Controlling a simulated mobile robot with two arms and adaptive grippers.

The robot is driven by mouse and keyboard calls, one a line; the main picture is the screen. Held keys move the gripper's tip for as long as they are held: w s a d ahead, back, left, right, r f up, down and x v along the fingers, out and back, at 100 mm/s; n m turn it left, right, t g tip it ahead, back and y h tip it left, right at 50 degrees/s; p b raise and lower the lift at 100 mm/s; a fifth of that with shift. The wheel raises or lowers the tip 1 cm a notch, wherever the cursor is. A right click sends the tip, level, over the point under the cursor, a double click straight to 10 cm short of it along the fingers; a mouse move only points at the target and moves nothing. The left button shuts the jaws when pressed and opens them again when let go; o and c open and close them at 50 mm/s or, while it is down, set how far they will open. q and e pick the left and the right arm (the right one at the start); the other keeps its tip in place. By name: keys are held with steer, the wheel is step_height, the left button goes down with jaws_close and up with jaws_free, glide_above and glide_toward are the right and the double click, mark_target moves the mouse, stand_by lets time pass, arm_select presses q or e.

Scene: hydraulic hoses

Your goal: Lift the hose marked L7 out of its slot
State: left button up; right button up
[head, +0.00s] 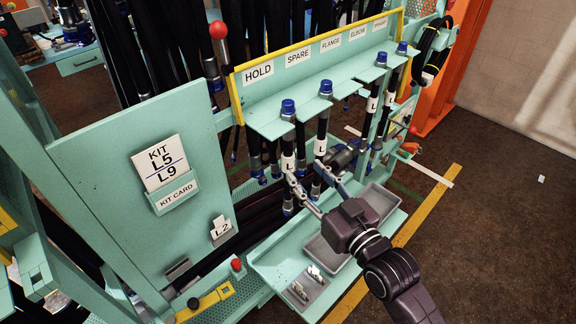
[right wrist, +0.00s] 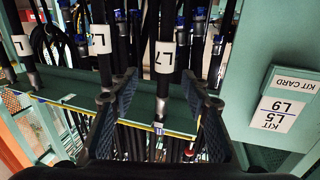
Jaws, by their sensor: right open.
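The L7 hose (right wrist: 164,85) is black with a white L7 tag and a metal fitting in the right wrist view, which is upside down. It appears to be the leftmost hung hose (head: 288,163) in the head view, under the HOLD sign, with a blue cap above the slotted ledge (head: 268,122). My right gripper (head: 306,174) is open in front of it. In the right wrist view the gripper's fingers (right wrist: 160,98) stand apart on both sides of the hose; I cannot tell whether they touch it. My left gripper is not in view.
Another tagged hose (head: 321,146) hangs close to the right, and two more hang further along the ledge. A kit card (head: 160,163) reading L5 L9 is on the left panel (head: 95,150). A grey tray (head: 375,199) lies below my right gripper.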

mark_target(291, 161)
steer(key=shift+w+a+r+p, duration=0.2)
steer(key=shift+w+a, duration=0.15)
steer(key=shift+w, duration=0.15)
steer(key=shift+w+a+r+p, duration=0.2)
steer(key=shift+w+a, duration=0.1)
steer(key=shift+w, duration=0.15)
steer(key=x, duration=0.1)
steer(key=p+x, duration=0.1)
steer(key=x, duration=0.1)
steer(key=f+x, duration=0.1)
steer(key=shift+a+p, duration=0.35)
steer(key=shift+p, duration=0.05)
steer(key=shift+w+a+f, duration=0.1)
steer(key=shift+w+a, duration=0.15)
steer(key=shift+w, duration=0.3)
steer(key=shift+s, duration=0.1)
steer(key=shift+c, duration=0.5)
jaws_close()
